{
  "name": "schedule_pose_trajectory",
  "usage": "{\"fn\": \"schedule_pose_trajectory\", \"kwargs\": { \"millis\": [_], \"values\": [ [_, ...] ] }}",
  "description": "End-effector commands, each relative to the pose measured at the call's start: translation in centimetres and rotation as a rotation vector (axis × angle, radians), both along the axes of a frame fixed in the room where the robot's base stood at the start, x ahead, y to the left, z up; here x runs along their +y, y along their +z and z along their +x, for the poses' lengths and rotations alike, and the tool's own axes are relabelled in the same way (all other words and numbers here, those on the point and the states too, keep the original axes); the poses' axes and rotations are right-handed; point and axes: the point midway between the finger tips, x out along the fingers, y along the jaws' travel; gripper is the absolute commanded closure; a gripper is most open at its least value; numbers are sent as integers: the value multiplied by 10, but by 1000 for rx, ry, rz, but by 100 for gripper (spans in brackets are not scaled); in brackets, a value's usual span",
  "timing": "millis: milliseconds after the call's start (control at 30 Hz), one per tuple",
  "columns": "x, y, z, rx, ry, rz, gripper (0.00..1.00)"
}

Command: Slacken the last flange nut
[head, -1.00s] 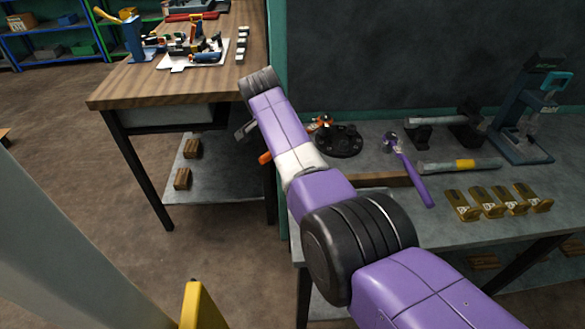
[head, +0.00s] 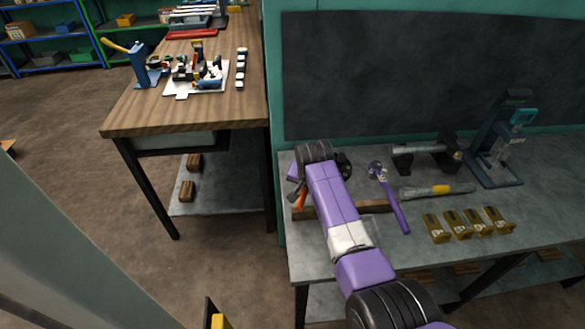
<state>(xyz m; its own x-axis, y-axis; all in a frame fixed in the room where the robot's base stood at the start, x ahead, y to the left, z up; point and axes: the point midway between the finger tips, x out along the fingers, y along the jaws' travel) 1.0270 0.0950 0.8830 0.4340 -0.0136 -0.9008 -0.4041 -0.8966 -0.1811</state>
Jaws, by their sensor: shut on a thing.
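The dark round flange (head: 344,166) stands at the back left of the grey workbench in the head view, mostly hidden behind my arm. Its nuts cannot be made out. My gripper (head: 296,183) is at the bench's left end, left of the flange and partly hidden by my wrist. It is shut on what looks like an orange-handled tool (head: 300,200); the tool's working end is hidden. I cannot tell whether it touches the flange.
A wooden table (head: 190,112) with parts stands left, beyond a floor gap.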

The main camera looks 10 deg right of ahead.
Motion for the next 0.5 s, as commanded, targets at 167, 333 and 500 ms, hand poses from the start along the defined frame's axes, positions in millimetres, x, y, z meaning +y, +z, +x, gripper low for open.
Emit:
{"fn": "schedule_pose_trajectory", "kwargs": {
  "millis": [167,333,500],
  "values": [
    [11,-3,4,-5,-29,0,74],
    [12,-2,4,-5,-28,0,55],
    [12,-3,3,-2,-28,0,55]
  ]
}}
